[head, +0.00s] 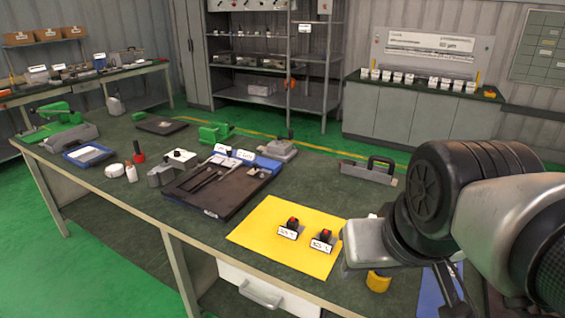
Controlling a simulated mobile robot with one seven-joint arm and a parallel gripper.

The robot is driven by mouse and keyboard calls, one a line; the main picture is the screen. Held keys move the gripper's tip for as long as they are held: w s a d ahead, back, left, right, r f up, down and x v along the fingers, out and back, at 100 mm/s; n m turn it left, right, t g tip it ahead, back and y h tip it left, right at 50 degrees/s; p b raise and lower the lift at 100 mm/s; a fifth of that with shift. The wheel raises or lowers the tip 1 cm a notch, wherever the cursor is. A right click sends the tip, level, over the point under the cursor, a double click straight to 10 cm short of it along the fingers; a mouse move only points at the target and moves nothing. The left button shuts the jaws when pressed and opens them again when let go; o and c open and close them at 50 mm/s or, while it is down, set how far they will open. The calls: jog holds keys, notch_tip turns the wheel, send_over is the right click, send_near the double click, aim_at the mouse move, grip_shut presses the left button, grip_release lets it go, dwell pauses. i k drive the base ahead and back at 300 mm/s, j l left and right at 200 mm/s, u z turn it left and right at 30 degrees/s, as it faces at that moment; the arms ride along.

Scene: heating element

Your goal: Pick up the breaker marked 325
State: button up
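The left breaker (291,227) and the right breaker (322,239) each have a white label at the front. The print is too small for me to tell surely which one reads 325. My arm comes in from the right, with its wrist to the right of the mat. Dark finger-like parts of my gripper (455,290) show at the bottom edge, partly cut off, right of both breakers. Whether they are open is unclear.
A dark tray (205,207) with tools lies left of the mat. A yellow round object (378,282) sits under my wrist, and a blue surface (430,290) shows beside it. A grey holder with a black handle (370,171) stands behind.

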aim_at(324, 242)
jog(key=i+j+z, duration=0.15)
jog(key=j+z, duration=0.2)
jog(key=i+j+z, duration=0.1)
jog(key=j+z, duration=0.2)
jog(key=j, duration=0.3)
jog(key=j+z, duration=0.35)
jog(key=j, duration=0.15)
jog(key=i, duration=0.05)
